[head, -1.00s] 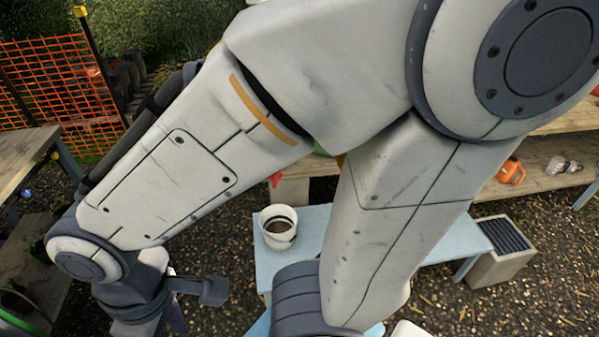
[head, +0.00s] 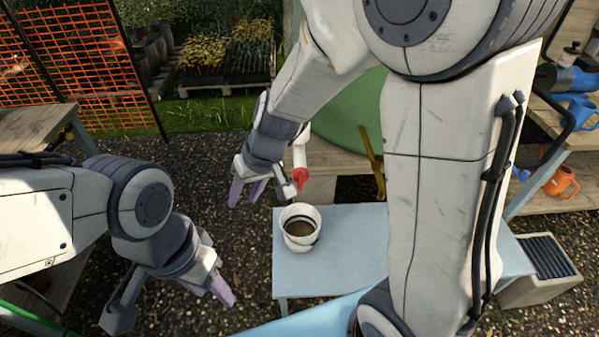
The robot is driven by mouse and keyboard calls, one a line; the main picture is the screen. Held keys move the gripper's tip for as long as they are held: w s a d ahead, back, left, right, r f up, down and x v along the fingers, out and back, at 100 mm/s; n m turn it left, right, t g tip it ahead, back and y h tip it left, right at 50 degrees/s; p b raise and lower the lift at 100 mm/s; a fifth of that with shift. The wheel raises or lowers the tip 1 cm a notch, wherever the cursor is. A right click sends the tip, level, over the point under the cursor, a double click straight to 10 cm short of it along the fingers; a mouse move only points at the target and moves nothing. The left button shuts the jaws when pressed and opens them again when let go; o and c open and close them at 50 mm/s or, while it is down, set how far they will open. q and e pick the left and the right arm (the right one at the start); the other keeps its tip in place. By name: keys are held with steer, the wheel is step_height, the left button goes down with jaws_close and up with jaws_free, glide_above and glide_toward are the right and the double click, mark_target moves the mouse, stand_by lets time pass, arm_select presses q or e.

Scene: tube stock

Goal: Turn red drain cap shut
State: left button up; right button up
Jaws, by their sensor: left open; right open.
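The red drain cap (head: 301,179) shows at the lower end of a white pipe (head: 299,153), just above and behind a white bucket (head: 301,242) with brown contents. My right gripper (head: 247,192) is open and empty, a short way left of the cap and apart from it in the picture. Its pale purple fingers point down. My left gripper (head: 209,289) is open and empty, lower in the picture, left of the blue table. Part of the cap may be hidden by my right gripper's parts; I cannot tell how far the cap is turned.
The bucket stands on a light blue table (head: 345,275). A large green round thing (head: 352,112) is behind, partly hidden by my arm. Shelves at the right hold an orange can (head: 562,183) and blue cans (head: 577,110). A grey slatted box (head: 545,285) stands below them. Orange netting (head: 70,85) is at the left.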

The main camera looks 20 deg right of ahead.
steer(key=w+d+f+m+t+h, duration=0.15)
steer(key=w+d+f+m, duration=0.25)
steer(key=w+d+f, duration=0.45)
steer(key=m+t+h+b, duration=0.1)
steer(key=m+h, duration=0.1)
glide_toward(303, 179)
steer(key=x, duration=0.2)
steer(key=b+x, duration=0.3)
steer(key=x, duration=0.6)
steer(key=shift+w+f, duration=0.1)
steer(key=shift+f, duration=0.2)
steer(key=shift+w+f+b, duration=0.25)
steer(key=shift+f+b, duration=0.05)
steer(key=shift+f, duration=0.2)
jaws_close()
